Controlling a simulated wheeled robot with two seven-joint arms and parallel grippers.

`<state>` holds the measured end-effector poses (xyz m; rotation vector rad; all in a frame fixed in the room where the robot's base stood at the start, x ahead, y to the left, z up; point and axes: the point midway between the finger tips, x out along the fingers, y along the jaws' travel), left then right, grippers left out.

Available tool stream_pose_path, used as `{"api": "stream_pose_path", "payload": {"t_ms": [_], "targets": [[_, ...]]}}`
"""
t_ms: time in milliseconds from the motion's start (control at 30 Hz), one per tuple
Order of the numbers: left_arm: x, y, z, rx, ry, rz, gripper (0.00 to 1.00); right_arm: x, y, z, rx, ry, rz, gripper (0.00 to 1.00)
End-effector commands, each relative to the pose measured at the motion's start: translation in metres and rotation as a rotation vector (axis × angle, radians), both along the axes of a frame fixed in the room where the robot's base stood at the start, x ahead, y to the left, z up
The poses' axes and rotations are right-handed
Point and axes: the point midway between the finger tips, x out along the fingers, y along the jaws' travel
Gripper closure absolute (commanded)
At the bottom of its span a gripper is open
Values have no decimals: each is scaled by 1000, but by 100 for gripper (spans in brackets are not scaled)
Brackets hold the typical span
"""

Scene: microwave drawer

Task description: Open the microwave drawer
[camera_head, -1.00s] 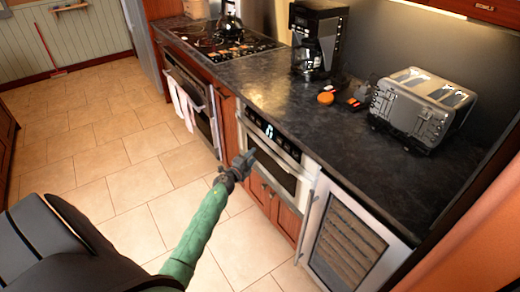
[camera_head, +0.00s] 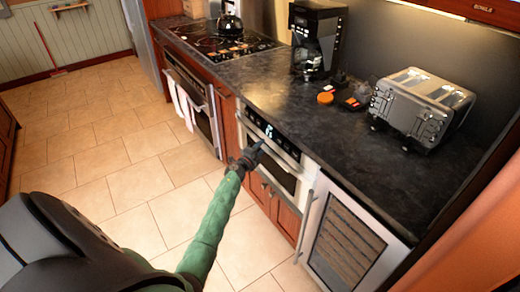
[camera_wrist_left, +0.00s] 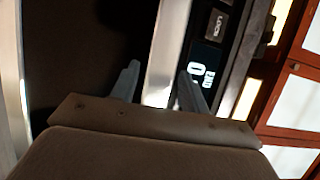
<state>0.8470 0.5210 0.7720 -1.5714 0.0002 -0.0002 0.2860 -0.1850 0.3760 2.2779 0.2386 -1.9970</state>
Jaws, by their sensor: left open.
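The microwave drawer (camera_head: 276,173) is a steel-fronted unit with a dark window, set under the counter between the oven and the glass-door cooler. Its control strip (camera_head: 269,133) has a lit display, which also shows in the left wrist view (camera_wrist_left: 198,70). The drawer looks closed. My left gripper (camera_head: 250,157) is right in front of the drawer's upper part. In the left wrist view, its two fingers (camera_wrist_left: 157,88) are apart, with a bright steel bar (camera_wrist_left: 165,55) running between them. I cannot tell whether they touch it. My right gripper is not seen.
A glass-door cooler (camera_head: 345,245) with a vertical handle stands right of the drawer. An oven (camera_head: 190,100) with towels is on the left. The counter (camera_head: 270,85) above holds a toaster (camera_head: 422,105) and coffee maker (camera_head: 317,40). The tiled floor (camera_head: 110,165) is clear.

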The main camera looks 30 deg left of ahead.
Motion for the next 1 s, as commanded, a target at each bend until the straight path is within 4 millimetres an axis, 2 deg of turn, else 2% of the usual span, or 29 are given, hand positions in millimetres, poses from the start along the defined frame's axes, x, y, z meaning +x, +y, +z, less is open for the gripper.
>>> {"api": "stream_pose_path", "payload": {"t_ms": [33,200,267,467,667,867,1000], "targets": [[0,0,0,0,0,0,58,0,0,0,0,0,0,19],[0,0,0,0,0,0,92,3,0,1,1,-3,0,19],[0,0,0,0,0,0,100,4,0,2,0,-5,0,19],[-1,1,0,0,1,0,100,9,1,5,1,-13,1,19],[-16,7,-1,1,3,1,100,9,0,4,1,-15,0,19],[-53,23,-1,3,5,1,100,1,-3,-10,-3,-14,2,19],[-88,37,-2,3,6,1,100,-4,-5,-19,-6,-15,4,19]]}}
